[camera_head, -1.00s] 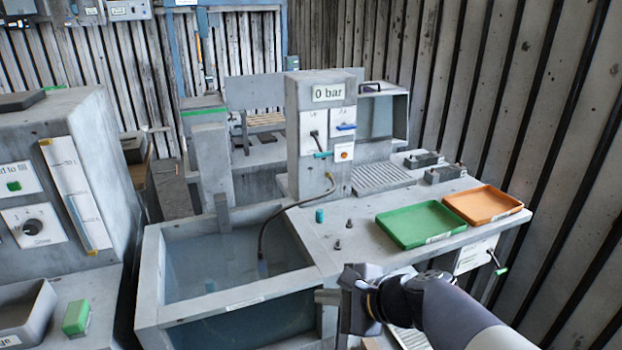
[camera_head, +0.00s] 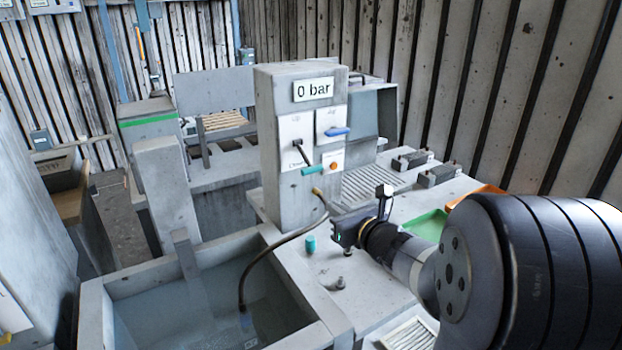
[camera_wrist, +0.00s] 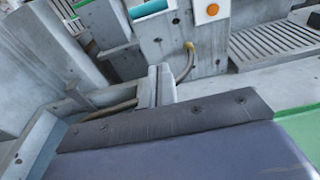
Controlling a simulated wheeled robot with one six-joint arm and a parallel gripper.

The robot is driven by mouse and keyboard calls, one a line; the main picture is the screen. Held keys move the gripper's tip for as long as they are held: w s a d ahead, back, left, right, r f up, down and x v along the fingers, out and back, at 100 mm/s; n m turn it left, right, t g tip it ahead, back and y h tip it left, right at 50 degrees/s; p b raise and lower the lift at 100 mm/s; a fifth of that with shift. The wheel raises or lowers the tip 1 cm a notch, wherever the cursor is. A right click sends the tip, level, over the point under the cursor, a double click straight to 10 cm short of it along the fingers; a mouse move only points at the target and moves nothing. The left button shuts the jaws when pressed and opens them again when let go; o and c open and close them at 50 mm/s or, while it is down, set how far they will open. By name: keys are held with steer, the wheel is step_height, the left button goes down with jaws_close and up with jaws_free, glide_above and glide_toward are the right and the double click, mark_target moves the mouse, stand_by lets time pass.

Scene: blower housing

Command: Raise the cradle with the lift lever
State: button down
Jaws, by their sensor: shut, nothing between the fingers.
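A grey column (camera_head: 272,150) carries a "0 bar" sign and two white plates. The right plate has a blue lever handle (camera_head: 338,131); the left has a dark lever with a teal grip (camera_head: 313,170). The teal grip also shows at the top of the wrist view (camera_wrist: 147,10). My gripper (camera_head: 336,232) is shut and empty, in front of and below the panel, apart from both levers. Its fingers show in the wrist view (camera_wrist: 160,80). I cannot make out the cradle; the water tank (camera_head: 95,312) stands at left.
A brown hose (camera_head: 262,258) runs from the column into the tank. A teal cylinder (camera_head: 310,244) and small dark fittings (camera_head: 338,284) stand on the bench. A green tray (camera_head: 428,226) and an orange tray (camera_head: 486,190) lie behind my arm. An orange button (camera_head: 333,166) sits below the blue handle.

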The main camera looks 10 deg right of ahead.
mark_target(305, 157)
steer(key=w+a+r+p, duration=0.2)
steer(key=w+a+p, duration=0.1)
steer(key=w, duration=0.5)
steer(key=shift+w+r+p, duration=0.25)
steer(key=shift+r+p, duration=0.05)
steer(key=shift+r, duration=0.1)
stand_by(0.5)
steer(key=shift+s+d+r+g+p, duration=0.15)
steer(key=shift+r+g+p, duration=0.15)
steer(key=shift+p, duration=0.45)
